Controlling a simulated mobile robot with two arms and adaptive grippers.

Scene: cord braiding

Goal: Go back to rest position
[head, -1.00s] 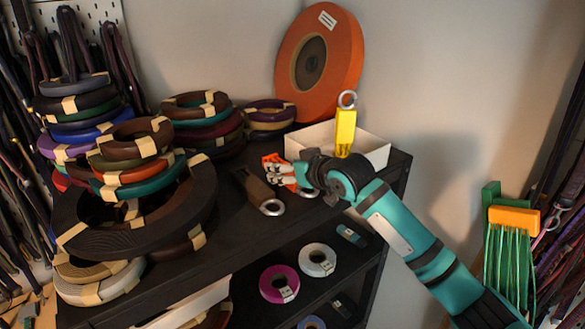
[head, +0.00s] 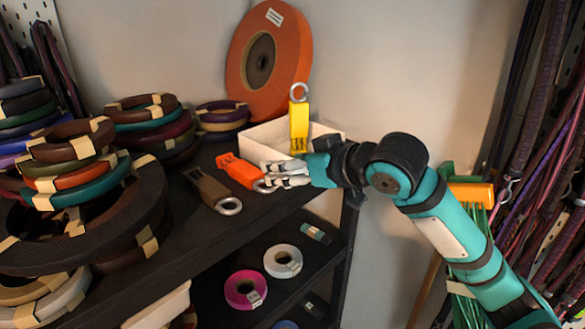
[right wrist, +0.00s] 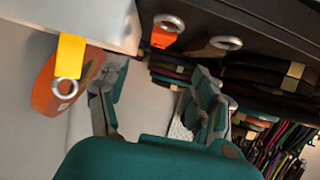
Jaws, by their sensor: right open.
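My right gripper (head: 284,174) is open and empty over the dark shelf top in the head view. Its two spread fingers also show in the right wrist view (right wrist: 158,75). An orange bobbin-like piece with a metal ring (head: 240,171) lies on the shelf just left of the fingertips; the fingers overlap its ring end in the picture, and touch cannot be told. In the right wrist view the orange piece (right wrist: 163,38) lies beyond the fingers. A brown piece with a ring (head: 211,189) lies farther left. A yellow one (head: 299,128) stands upright at the white box. My left gripper is out of view.
The white open box (head: 262,150) stands behind the gripper, and a large orange spool (head: 290,55) leans on the wall. Stacked cord coils (head: 80,165) fill the shelf's left. Green cords (head: 468,305) and hanging purple cords (head: 540,150) are close to my right arm.

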